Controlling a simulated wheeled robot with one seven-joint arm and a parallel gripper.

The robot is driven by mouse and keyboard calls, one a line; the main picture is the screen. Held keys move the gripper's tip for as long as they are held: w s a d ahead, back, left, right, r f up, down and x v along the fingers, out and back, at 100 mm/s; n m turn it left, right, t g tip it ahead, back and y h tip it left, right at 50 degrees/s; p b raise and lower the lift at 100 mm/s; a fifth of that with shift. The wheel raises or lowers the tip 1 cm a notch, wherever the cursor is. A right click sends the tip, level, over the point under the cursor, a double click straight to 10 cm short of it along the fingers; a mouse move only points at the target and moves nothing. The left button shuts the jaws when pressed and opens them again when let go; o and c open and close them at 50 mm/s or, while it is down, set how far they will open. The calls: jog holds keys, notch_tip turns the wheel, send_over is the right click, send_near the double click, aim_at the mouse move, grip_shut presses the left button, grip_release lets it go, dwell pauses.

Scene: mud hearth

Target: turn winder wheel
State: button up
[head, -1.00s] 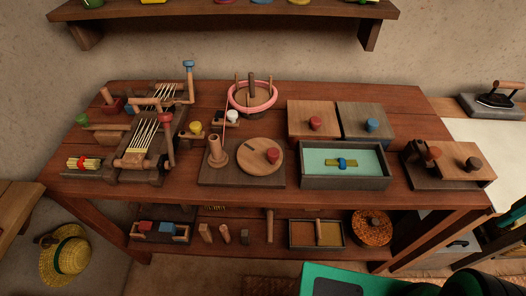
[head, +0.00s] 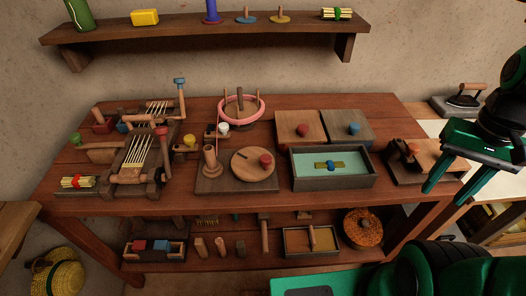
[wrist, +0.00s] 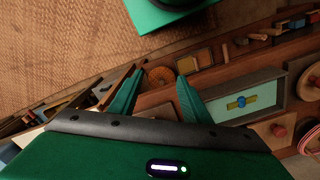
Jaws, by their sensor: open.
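The winder wheel (head: 252,164) is a round, light wooden disc lying flat on a dark board (head: 228,188). A red knob (head: 265,160) stands near its right edge. An upright wooden spindle (head: 210,161) stands at the left of the same board. The wrist view also shows the wheel (wrist: 312,82), cut off at the right edge. My gripper's fingers (wrist: 157,78) point towards the table's lower shelf there.
A grey tray with a teal inside (head: 333,183) lies right of the wheel. A pink ring on a pegged stand (head: 241,110) is behind it, and a strung loom-like frame (head: 140,150) is to the left. Lidded boxes (head: 302,128) stand behind the tray. A shelf (head: 200,30) hangs above.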

jog(key=w+a+r+m, duration=0.2)
jog(key=w+a+r, duration=0.15)
jog(key=w, duration=0.35)
jog(key=m, duration=0.7)
send_near(265, 157)
notch_tip(265, 157, down, 8)
jog(key=shift+s+f, duration=0.15)
jog(key=shift+c, duration=0.3)
jog(key=c, duration=1)
